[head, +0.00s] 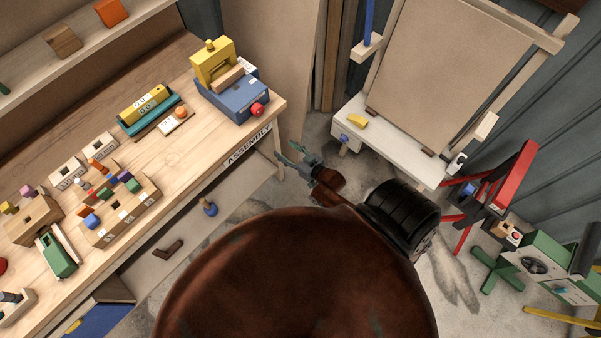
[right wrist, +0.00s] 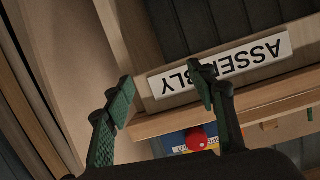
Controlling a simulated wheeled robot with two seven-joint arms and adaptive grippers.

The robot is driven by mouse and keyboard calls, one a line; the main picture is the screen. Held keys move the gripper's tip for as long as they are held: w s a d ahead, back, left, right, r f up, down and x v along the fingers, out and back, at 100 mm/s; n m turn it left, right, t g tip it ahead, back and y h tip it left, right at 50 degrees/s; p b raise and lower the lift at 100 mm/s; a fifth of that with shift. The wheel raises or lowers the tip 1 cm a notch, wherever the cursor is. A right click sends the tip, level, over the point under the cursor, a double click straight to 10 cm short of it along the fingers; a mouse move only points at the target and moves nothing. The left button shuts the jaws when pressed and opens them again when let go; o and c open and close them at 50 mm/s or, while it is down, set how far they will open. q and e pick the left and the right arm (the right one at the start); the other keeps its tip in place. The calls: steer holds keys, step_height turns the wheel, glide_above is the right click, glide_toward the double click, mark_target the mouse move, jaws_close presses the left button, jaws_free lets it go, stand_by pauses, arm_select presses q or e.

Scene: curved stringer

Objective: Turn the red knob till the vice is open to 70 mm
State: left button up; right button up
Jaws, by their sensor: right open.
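The red knob (head: 257,109) sits on the front right end of a blue vice body (head: 232,98) with a yellow frame (head: 213,62) on top, at the right end of the workbench. In the right wrist view, the knob (right wrist: 196,139) shows below the ASSEMBLY label, beyond the open green fingers (right wrist: 162,98). My left gripper is not in view.
The bench edge with the ASSEMBLY label (head: 248,144) lies close to my right gripper. A white easel table (head: 390,140) stands to the right.

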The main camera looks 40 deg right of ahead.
steer(key=s+f+g+b, duration=0.1)
steer(key=s+f, duration=0.3)
steer(key=f, duration=0.4)
steer(key=s+f+g+b, duration=0.1)
steer(key=s+f, duration=0.3)
steer(key=f, duration=0.5)
steer(key=shift+s+f+g+b, duration=0.2)
steer(key=shift+s+g+b, duration=0.1)
steer(key=shift+g, duration=0.6)
